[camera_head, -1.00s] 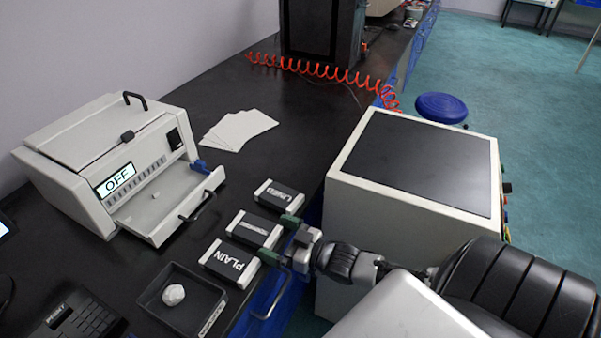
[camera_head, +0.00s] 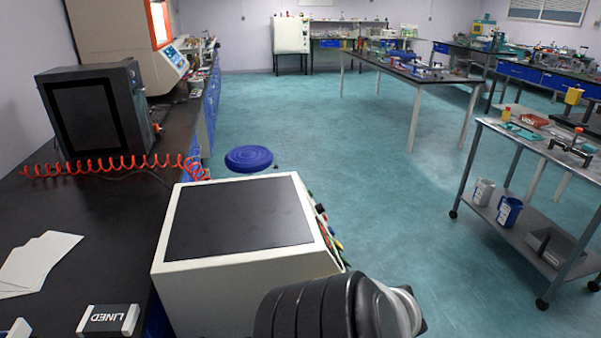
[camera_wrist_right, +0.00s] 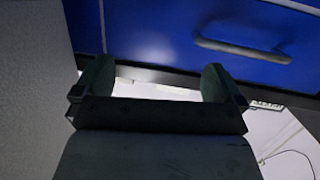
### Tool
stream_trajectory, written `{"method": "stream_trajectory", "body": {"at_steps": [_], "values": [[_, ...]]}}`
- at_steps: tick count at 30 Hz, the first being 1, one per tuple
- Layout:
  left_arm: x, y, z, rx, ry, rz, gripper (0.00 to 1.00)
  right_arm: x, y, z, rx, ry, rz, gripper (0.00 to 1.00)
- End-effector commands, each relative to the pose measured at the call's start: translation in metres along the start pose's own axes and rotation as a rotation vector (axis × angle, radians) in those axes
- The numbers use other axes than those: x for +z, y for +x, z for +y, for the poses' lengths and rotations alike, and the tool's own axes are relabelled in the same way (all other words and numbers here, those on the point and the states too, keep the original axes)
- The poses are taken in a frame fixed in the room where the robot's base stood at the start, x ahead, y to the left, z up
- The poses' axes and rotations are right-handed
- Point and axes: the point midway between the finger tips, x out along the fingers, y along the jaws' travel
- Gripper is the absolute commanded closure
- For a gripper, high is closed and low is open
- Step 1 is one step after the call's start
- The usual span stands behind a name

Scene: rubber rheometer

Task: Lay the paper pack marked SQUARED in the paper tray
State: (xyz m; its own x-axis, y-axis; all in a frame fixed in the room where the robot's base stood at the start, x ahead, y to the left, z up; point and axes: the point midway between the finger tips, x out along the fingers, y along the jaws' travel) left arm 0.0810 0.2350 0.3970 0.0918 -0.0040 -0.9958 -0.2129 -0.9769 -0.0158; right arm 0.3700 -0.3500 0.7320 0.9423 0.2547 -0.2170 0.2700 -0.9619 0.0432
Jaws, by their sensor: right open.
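The white-ended dark pack marked LINED (camera_head: 109,320) lies near the front edge of the black bench, at the bottom left of the head view. A pale end of another object (camera_head: 18,328) shows at the bottom left edge; its label is out of frame. No pack marked SQUARED and no paper tray can be seen now. My right gripper (camera_wrist_right: 158,82) shows in the right wrist view with its two dark green fingers apart and nothing between them. It is in front of a blue drawer front. My left gripper is not in view.
The blue drawer (camera_wrist_right: 150,35) has a bar handle. A white cabinet with a black top (camera_head: 240,215) stands beside the bench. Loose white sheets (camera_head: 40,258) lie on the bench, with a red coiled hose (camera_head: 110,165) behind.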

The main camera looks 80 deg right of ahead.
Motion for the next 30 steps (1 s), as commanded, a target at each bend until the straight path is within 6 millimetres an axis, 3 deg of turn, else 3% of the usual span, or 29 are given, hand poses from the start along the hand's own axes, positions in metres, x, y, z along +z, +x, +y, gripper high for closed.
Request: {"method": "stream_trajectory", "body": {"at_steps": [1,3,6,9,12,15,18,21,30], "values": [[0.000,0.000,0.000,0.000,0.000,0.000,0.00,0.049,-0.004,0.003,0.058,0.009,-0.112,0.00],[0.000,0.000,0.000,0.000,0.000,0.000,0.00,0.118,-0.017,-0.002,0.120,0.012,-0.291,0.00],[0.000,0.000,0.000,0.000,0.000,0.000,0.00,0.212,-0.046,-0.031,0.164,0.029,-0.560,0.00],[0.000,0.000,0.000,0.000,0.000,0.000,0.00,0.286,-0.084,-0.079,0.155,0.048,-0.813,0.00],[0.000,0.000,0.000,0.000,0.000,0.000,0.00,0.333,-0.119,-0.131,0.113,0.062,-1.017,0.00],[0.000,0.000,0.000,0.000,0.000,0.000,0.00,0.358,-0.147,-0.172,0.064,0.067,-1.159,0.00],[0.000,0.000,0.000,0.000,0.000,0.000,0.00,0.369,-0.163,-0.195,0.032,0.067,-1.235,0.00],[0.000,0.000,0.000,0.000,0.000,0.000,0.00,0.372,-0.170,-0.203,0.018,0.066,-1.265,0.00],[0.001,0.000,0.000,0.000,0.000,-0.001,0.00,0.372,-0.171,-0.203,0.019,0.066,-1.265,0.00]]}}
